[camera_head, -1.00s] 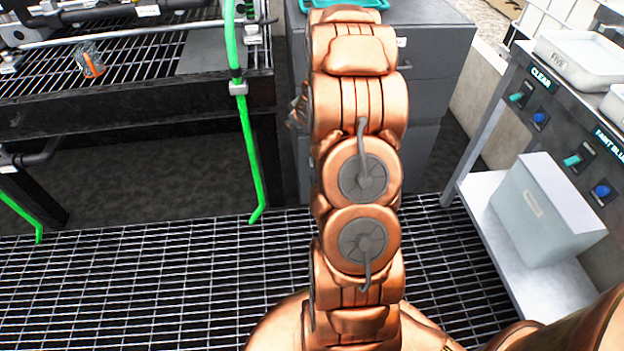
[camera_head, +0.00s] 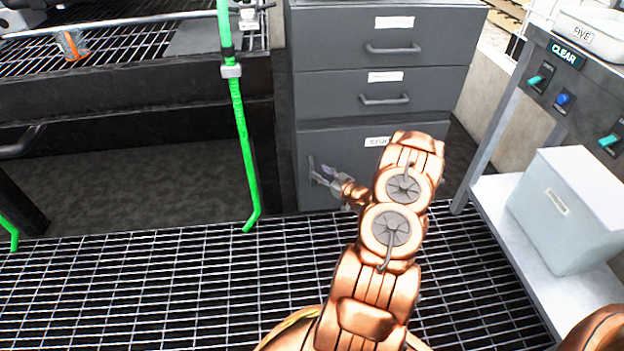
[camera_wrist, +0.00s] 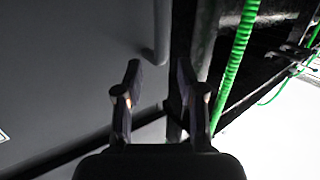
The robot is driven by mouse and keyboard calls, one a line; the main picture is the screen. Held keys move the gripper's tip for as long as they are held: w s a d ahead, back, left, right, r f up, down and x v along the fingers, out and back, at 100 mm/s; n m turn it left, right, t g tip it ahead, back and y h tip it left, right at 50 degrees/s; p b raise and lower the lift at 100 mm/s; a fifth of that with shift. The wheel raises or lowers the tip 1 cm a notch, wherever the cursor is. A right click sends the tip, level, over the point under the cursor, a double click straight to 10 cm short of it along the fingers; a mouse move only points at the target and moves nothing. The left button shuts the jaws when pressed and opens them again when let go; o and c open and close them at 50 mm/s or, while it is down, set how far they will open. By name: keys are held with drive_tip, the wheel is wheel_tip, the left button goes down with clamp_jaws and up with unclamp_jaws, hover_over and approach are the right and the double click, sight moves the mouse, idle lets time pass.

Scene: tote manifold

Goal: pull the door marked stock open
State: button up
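The grey cabinet's bottom door (camera_head: 340,145) is shut, flush below two drawers. Its white label (camera_head: 378,142) is partly hidden by my arm and too small to read surely. An upright bar handle (camera_head: 312,168) is at the door's left edge; in the wrist view the handle (camera_wrist: 157,42) hangs ahead of the fingertips, between their lines. My gripper (camera_head: 322,177) is in front of the door's left part, close to the handle. In the wrist view my gripper (camera_wrist: 158,82) is open, its fingers apart with nothing between them. My arm hides the door's right part.
A green pipe (camera_head: 240,130) stands left of the cabinet, by a dark grated bench (camera_head: 130,105). A side table with a pale bin (camera_head: 565,215) and switches stands right. The grated floor (camera_head: 170,290) before the cabinet is clear.

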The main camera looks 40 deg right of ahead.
wheel_tip(320, 180, down, 3)
drive_tip(key=s+t+b, duration=0.1)
drive_tip(key=s, duration=0.1)
drive_tip(key=b, duration=0.3)
hover_over(312, 186)
drive_tip(key=shift+w+d+r+m, duration=0.25)
drive_tip(key=shift+m, duration=0.05)
clamp_jaws()
idle(0.5)
